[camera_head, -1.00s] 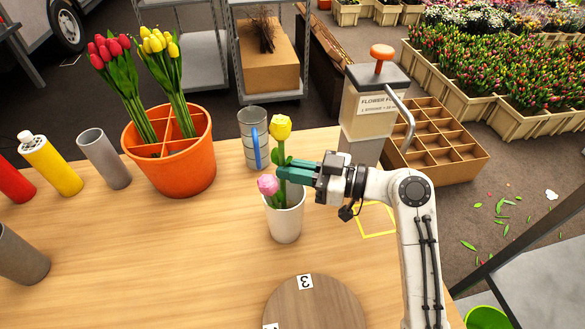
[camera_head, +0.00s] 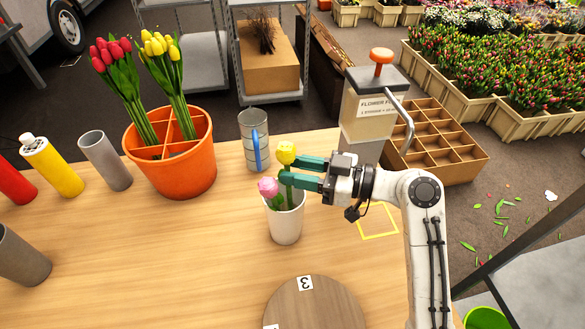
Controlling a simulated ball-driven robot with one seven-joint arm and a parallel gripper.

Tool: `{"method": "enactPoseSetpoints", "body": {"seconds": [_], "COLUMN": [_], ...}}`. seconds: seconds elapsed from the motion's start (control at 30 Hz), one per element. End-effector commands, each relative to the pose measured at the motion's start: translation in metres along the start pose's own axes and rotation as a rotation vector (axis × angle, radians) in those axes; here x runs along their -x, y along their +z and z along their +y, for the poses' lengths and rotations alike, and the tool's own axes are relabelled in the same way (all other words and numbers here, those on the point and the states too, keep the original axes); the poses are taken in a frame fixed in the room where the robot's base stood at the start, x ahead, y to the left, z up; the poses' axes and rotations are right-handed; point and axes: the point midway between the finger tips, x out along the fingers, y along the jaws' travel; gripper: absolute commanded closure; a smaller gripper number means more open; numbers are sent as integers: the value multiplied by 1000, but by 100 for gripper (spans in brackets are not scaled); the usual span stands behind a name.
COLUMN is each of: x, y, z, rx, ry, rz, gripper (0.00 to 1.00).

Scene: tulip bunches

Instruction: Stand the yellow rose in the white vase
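The white vase (camera_head: 286,226) stands upright on the wooden table. The yellow rose (camera_head: 286,152) is upright with its stem down inside the vase; the stem's lower end is hidden by the vase wall. A pink rose (camera_head: 268,187) also stands in the vase, at its left side. My gripper (camera_head: 285,171) reaches in from the right just above the vase rim. Its two green fingers are spread apart around the yellow rose's stem, just below the bloom.
A metal measuring jug (camera_head: 254,128) with a blue handle stands behind the vase. An orange bucket (camera_head: 185,178) of tulips is at the left. A round wooden board (camera_head: 320,310) lies in front. A yellow outlined square (camera_head: 378,235) is right of the vase.

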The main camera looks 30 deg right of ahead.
Motion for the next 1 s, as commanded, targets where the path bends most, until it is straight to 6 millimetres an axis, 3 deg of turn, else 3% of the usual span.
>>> {"method": "enactPoseSetpoints", "body": {"seconds": [0.2, 0.5, 1.0], "x": [52, 99, 107], "y": [6, 4, 3], "z": [1, 1, 0], "rx": [1, 0, 0], "ry": [7, 5, 1], "rz": [-2, -2, -2], "gripper": [64, 64, 64]}}
